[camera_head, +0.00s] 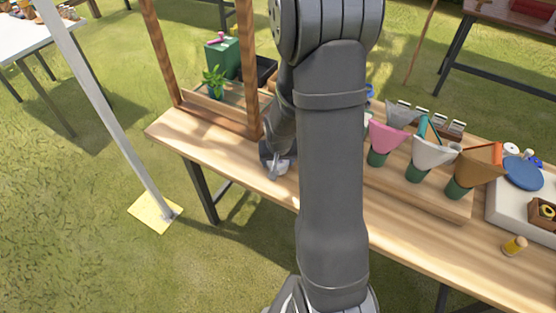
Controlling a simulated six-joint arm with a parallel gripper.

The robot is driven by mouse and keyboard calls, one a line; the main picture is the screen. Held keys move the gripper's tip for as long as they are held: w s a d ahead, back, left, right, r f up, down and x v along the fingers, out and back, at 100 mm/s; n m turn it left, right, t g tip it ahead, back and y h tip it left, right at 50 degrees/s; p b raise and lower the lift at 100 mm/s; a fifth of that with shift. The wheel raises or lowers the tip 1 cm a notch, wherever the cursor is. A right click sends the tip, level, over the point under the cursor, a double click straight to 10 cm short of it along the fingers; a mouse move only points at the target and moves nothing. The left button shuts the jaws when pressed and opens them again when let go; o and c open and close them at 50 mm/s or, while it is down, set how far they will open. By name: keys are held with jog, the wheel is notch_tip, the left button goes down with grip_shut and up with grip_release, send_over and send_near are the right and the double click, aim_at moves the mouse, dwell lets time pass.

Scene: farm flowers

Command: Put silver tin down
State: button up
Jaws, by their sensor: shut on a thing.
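My gripper (274,163) is low over the front part of the wooden table (225,150), just left of my large grey arm link. It is shut on a small pale, silvery thing, which looks like the silver tin (281,168). Only a small part of the tin shows, as the gripper and arm cover the rest. I cannot tell whether the tin touches the tabletop.
A wooden frame with a potted plant (214,80) and green box (223,58) stands behind left. Paper cones in green holders, pink (386,138), white (432,155) and brown (476,168), stand right. A small yellow-lidded jar (514,247) sits near the front edge. The table's left end is bare.

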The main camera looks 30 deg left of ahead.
aim_at(279, 168)
jog(key=shift+f, duration=0.15)
jog(key=o, duration=1)
jog(key=shift+o, duration=0.2)
jog(key=v, duration=1.2)
jog(key=shift+x, duration=5.95)
